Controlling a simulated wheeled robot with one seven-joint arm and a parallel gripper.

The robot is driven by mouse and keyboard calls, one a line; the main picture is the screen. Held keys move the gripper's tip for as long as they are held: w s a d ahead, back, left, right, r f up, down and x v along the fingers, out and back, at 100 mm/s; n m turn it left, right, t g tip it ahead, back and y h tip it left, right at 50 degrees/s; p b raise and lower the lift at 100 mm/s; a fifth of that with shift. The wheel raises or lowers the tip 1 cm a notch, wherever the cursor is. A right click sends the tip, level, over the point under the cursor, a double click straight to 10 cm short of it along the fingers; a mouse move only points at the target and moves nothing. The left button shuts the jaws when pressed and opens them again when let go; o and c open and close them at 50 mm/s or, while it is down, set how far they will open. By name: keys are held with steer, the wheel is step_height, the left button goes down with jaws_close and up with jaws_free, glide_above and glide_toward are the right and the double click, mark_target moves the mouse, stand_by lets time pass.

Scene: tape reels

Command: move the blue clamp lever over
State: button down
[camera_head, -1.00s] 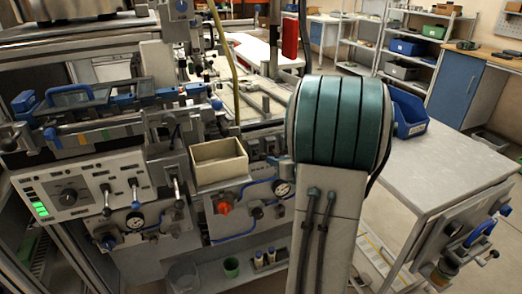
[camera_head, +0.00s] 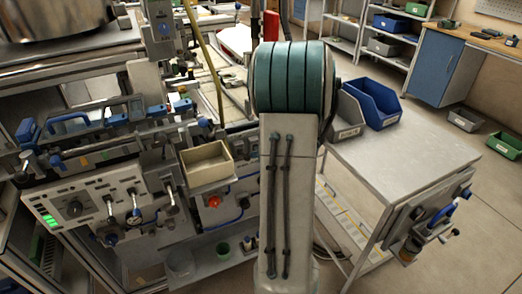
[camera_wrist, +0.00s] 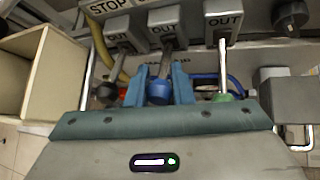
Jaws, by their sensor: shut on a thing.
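In the wrist view three levers hang from grey blocks marked OUT. The middle one is the blue clamp lever, with a metal stem and a blue knob (camera_wrist: 159,92). My gripper (camera_wrist: 161,86) has its blue fingers on both sides of this knob and is shut on it. A lever with a black knob (camera_wrist: 105,92) is to the left, and one with a green knob (camera_wrist: 222,97) is to the right. In the head view my arm hides the gripper and the blue lever.
A beige open box (camera_head: 206,164) is left of my arm; it also shows in the wrist view (camera_wrist: 42,75). A yellow cable (camera_head: 205,60) rises behind it. A grey table (camera_head: 415,150) with a blue bin (camera_head: 374,102) stands to the right. A black knob (camera_wrist: 291,15) is at upper right.

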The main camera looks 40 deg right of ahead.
stand_by(0.4)
steer(key=c, duration=1.3)
jaws_free()
steer(key=shift+o, duration=0.2)
steer(key=shift+s+r, duration=0.1)
steer(key=p+v, duration=0.1)
steer(key=v, duration=1.2)
steer(key=shift+s+r, duration=0.2)
steer(key=shift+r, duration=0.05)
